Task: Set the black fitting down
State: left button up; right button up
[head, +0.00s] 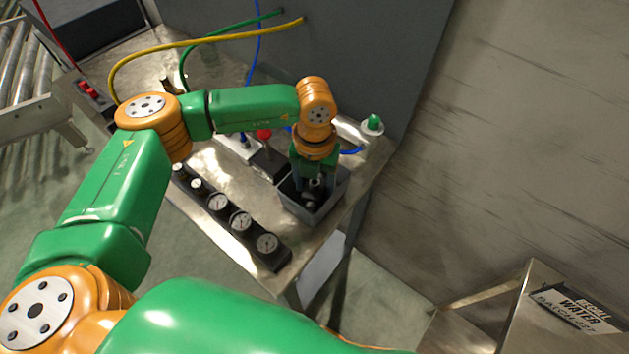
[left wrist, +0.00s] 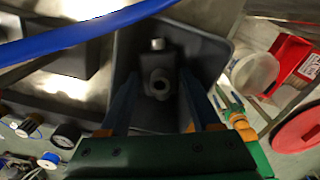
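The black fitting (left wrist: 157,66) is a dark block with a round hollow boss and a small silver top. It is inside the grey bin (left wrist: 222,46) in the left wrist view. In the head view, the grey bin (head: 335,197) stands at the table's near right corner, with the fitting (head: 310,203) partly hidden in it. My left gripper (head: 314,188) points down into the bin. Its two fingers, with the left gripper (left wrist: 160,82) in the wrist view, stand apart on either side of the fitting, with narrow gaps seeming to show. My right gripper is not in view.
A row of black gauges (head: 241,222) lines the table's front edge. A dark block with a red knob (head: 264,134) stands behind the bin, and a green-topped white item (head: 372,124) sits at the right edge. Blue, green and yellow hoses cross behind.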

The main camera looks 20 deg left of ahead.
aim_at(315, 185)
pick_arm(q)
jog(key=shift+r, duration=0.3)
notch_tip(315, 185, up, 12)
jog(key=b, duration=0.2)
jog(key=shift+b, duration=0.4)
jog(key=shift+f, duration=0.15)
